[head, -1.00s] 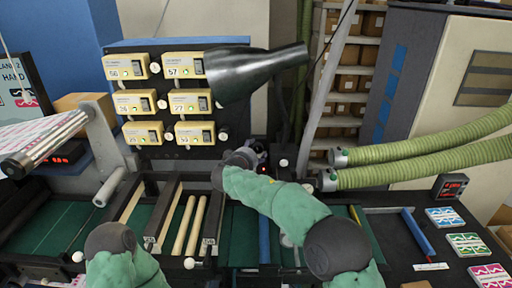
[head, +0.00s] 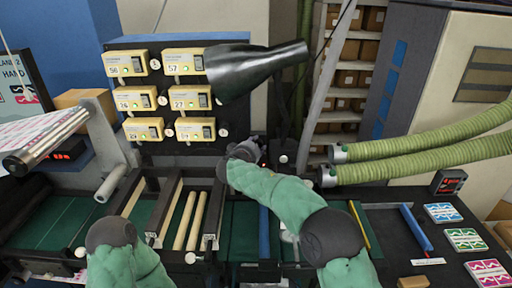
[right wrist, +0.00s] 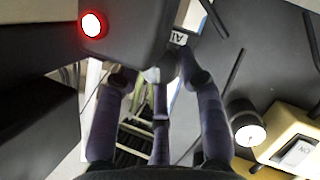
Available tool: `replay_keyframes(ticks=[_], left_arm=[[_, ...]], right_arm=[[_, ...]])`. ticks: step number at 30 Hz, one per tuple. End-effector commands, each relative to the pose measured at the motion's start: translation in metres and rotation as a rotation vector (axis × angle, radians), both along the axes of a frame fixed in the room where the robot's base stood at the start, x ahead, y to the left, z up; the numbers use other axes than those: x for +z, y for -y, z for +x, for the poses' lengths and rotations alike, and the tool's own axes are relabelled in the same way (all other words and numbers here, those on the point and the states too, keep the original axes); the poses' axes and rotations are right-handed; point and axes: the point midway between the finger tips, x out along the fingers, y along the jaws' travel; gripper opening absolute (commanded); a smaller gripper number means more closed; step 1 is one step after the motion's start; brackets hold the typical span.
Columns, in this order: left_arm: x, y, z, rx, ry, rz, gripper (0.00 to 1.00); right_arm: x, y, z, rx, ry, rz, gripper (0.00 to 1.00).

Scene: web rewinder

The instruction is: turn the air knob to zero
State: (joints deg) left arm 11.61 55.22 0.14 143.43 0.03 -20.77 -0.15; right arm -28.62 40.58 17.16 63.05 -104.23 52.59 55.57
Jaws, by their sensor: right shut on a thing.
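My right gripper (right wrist: 160,85) is shut on a small pale knob (right wrist: 152,75), mostly hidden between its dark fingers in the right wrist view. A label reading "AI" (right wrist: 178,38), partly cut off, is just beside it on the dark panel, so this appears to be the air knob. In the head view my right gripper (head: 258,146) is at the low right of the dark control panel, and my own wrist hides the knob. The knob's pointer and scale cannot be read. My left arm shows at the lower left of the head view, but its gripper is not visible.
A dark box with a lit red button (right wrist: 92,25) is close to the fingers. A white-tipped knob (right wrist: 250,135) and cream unit (right wrist: 295,145) lie to the right. A black funnel (head: 250,70) hangs above, and green hoses (head: 420,160) run at right.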

Motion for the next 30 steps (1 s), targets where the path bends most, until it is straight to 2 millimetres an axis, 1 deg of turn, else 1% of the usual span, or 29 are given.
replay_keyframes(ticks=[1,5,8,21,30], left_arm=[[-0.002,0.000,0.000,0.000,0.000,0.000,0.54],[-0.011,0.000,0.000,0.000,0.000,0.000,0.54],[-0.022,0.000,0.000,0.000,0.000,0.000,0.54],[-0.080,0.000,0.000,0.000,0.000,0.000,0.54],[-0.107,0.000,0.000,0.000,0.000,0.000,0.54]], right_arm=[[-0.004,-0.001,0.000,0.001,-0.004,-0.006,0.06],[-0.006,-0.002,-0.001,0.002,-0.005,-0.033,0.06],[-0.008,-0.002,0.000,0.003,-0.004,-0.071,0.06],[-0.015,-0.004,0.000,0.002,-0.008,-0.351,0.06],[-0.015,-0.004,0.000,0.002,-0.010,-0.528,0.06]])
